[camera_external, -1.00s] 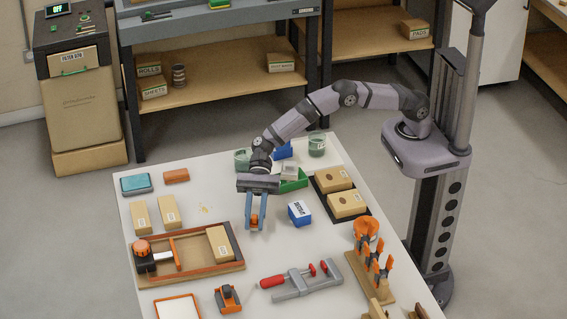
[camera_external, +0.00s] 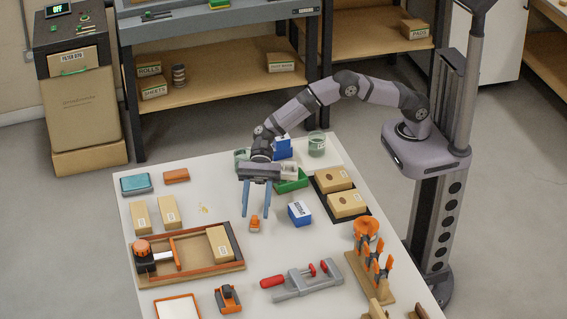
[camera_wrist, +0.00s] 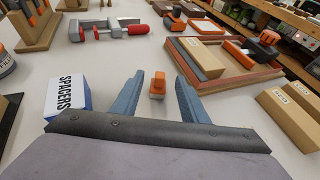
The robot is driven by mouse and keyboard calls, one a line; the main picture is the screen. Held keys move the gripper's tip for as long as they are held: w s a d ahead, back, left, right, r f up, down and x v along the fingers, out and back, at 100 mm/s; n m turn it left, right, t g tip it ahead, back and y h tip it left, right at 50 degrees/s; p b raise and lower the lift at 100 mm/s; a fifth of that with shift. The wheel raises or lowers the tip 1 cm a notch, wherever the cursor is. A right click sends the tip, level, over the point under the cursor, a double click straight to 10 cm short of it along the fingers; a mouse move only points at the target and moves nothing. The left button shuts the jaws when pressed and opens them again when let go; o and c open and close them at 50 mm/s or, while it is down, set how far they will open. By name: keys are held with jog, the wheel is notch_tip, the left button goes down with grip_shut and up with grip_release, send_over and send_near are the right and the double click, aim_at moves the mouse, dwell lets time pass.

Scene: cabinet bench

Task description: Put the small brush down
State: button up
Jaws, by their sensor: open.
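The small brush (camera_external: 254,224) is orange with a pale lower part and rests on the white table. It also shows in the wrist view (camera_wrist: 158,84), between and just beyond my blue fingers. My gripper (camera_external: 257,208) is open and empty, with its two fingers spread above and behind the brush. In the wrist view the fingers (camera_wrist: 156,92) stand apart on either side of the brush, and neither appears to touch it.
A blue-and-white spacers box (camera_external: 299,213) stands right of the gripper. An orange-framed wooden tray (camera_external: 190,254) lies at front left, and a red-handled clamp (camera_external: 302,281) lies in front. A green bin (camera_external: 291,183) sits behind. Bare table surrounds the brush.

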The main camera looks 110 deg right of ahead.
jog(key=v, duration=0.8)
jog(key=s+d+r+n+g+h+p, duration=0.1)
jog(key=s+d+r+n+h+p, duration=0.1)
jog(key=s+d+n+h+p, duration=0.2)
jog(key=s+d+r+n+g+h+p, duration=0.2)
jog(key=s+d+n+h+p, duration=0.2)
jog(key=s+n, duration=0.7)
jog(key=s+d+r+n+g+h+p, duration=0.2)
jog(key=s+d+n+h+p, duration=0.2)
jog(key=s, duration=1.9)
jog(key=shift+d+r+n+p, duration=0.4)
jog(key=shift+d+n+p, duration=1.2)
jog(key=shift+n+p, duration=0.25)
